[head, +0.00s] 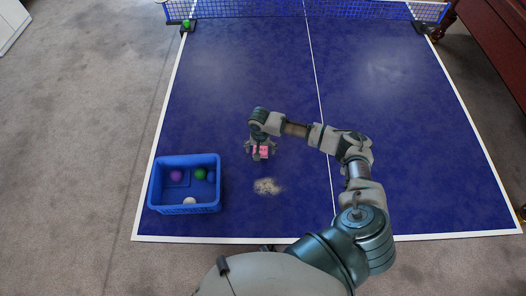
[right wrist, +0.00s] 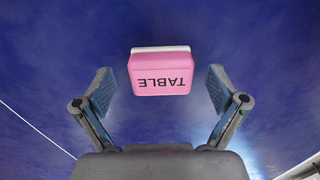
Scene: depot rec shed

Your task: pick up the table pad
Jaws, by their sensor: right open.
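The table pad is a pink block with a white layer along one edge and the word TABLE on it. In the right wrist view the table pad (right wrist: 160,74) lies on the blue table, centred just beyond the fingertips. In the head view the table pad (head: 264,152) shows only partly, under my right gripper. My right gripper (head: 260,150) is open and empty above the pad; in the right wrist view its fingers (right wrist: 160,90) stand apart to either side, not touching it. My left gripper is not in view.
A blue crate (head: 184,208) with several coloured balls stands at the table's front left. A pale speckled patch (head: 267,187) lies on the blue table (head: 400,150) near the pad. A net (head: 270,9) crosses the far end, with a green ball (head: 186,23) at its left post.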

